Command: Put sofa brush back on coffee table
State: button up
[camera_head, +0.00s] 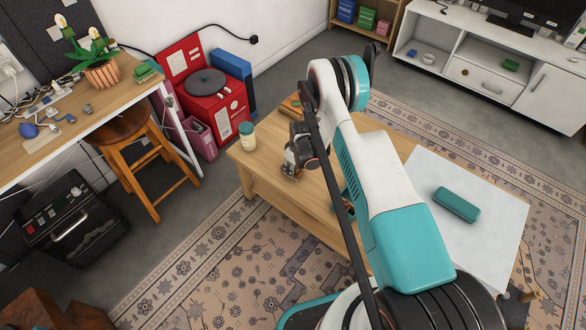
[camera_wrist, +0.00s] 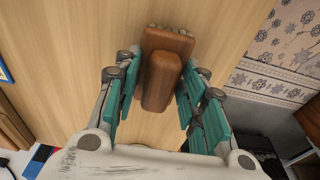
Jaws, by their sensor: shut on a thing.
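The sofa brush (camera_wrist: 161,82) is brown wood with a raised handle block; pale bristle tufts show at its top end in the wrist view. My gripper (camera_head: 292,167) has its teal-padded fingers on both sides of the handle, shut on it. In the head view the gripper is over the left part of the wooden coffee table (camera_head: 262,166), and the brush is mostly hidden by it. The tabletop fills the wrist view behind the brush (camera_wrist: 85,35). I cannot tell whether the brush touches the table or hangs just above it.
A jar (camera_head: 247,136) stands at the table's left corner. A brown object (camera_head: 291,104) lies near the far edge. A teal case (camera_head: 457,204) rests on a white surface (camera_head: 480,250) at right. A wooden stool (camera_head: 122,128) and red record player (camera_head: 212,100) stand left.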

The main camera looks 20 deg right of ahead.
jog(key=o, duration=1.1)
jog(key=shift+o, duration=0.2)
notch_tip(320, 180, up, 12)
jog(key=s+d+p, duration=0.1)
jog(key=s+p, duration=0.1)
jog(key=p, duration=0.2)
notch_tip(320, 180, up, 18)
jog(key=m+t, duration=0.1)
send_over(296, 168)
jog(key=s+r+m+t, duration=0.1)
jog(key=s+r, duration=0.2)
jog(key=r, duration=0.6)
jog(key=s+r+m+t, duration=0.1)
jog(key=s+r, duration=0.3)
jog(key=r, duration=0.5)
jog(key=s+r+m+t, duration=0.1)
jog(key=s+r+m, duration=0.1)
jog(key=s+r, duration=0.9)
jog(key=s+a+m+t+h, duration=0.1)
jog(key=s+m, duration=0.1)
jog(key=s, duration=1.2)
jog(key=shift+r+t, duration=0.2)
jog(key=shift+t, duration=0.2)
